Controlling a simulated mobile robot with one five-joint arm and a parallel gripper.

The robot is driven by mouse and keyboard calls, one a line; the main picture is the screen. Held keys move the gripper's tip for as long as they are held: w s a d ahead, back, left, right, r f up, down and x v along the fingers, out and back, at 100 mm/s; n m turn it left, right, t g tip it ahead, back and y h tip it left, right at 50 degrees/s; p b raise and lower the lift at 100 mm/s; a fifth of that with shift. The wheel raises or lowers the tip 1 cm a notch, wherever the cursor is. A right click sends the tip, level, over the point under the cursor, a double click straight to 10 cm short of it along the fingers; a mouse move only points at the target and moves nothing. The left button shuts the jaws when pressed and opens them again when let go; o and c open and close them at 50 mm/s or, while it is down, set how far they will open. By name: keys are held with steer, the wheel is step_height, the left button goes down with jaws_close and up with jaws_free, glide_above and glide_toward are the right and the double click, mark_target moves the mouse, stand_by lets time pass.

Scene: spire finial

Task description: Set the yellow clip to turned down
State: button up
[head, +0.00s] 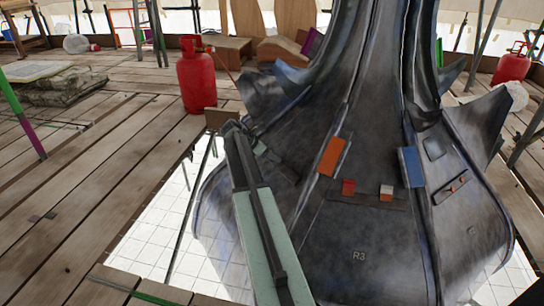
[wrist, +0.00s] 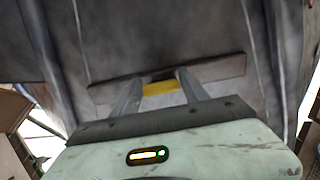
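The yellow clip (wrist: 160,88) shows in the wrist view as a short yellow block at a dark bar (wrist: 215,69) on the grey metal surface. My gripper (wrist: 163,77) has one finger on each side of the clip, with the fingertips up against the bar. The yellow fills the gap between the fingers, and its side edges are hidden by them. I cannot tell whether the fingers press on it. A dark recess or shadow lies just above the yellow. In the head view the clip is hidden, and my arm reaches up along the left flank of the spire base (head: 370,235).
The spire base also carries an orange block (head: 332,156), a red block (head: 348,186), a white-and-orange block (head: 386,192) and a blue block (head: 412,167). A red gas cylinder (head: 197,78) stands behind on the plank deck (head: 95,190). A floor opening surrounds the base.

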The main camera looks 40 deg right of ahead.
jaws_close()
steer(key=shift+w+d, duration=0.1)
steer(key=shift+d, duration=0.05)
steer(key=shift+d+r+y+p, duration=0.1)
steer(key=shift+r+y+p, duration=0.35)
steer(key=shift+p, duration=0.55)
steer(key=y+p, duration=0.1)
steer(key=d+y+p, duration=0.1)
steer(key=p, duration=0.1)
steer(key=shift+r+t, duration=0.1)
steer(key=shift+t, duration=0.2)
steer(key=y+p, duration=0.1)
steer(key=d+y+p, duration=0.1)
steer(key=y, duration=0.1)
steer(key=shift+d+f+t, duration=0.2)
steer(key=shift+t, duration=0.2)
steer(key=shift+s+d+f+t+y, duration=0.15)
steer(key=shift+d+t+y, duration=0.05)
steer(key=shift+y, duration=0.6)
steer(key=shift+s+d+f+t+y, duration=0.1)
steer(key=shift+s+d+t+y, duration=0.1)
steer(key=shift+y, duration=0.55)
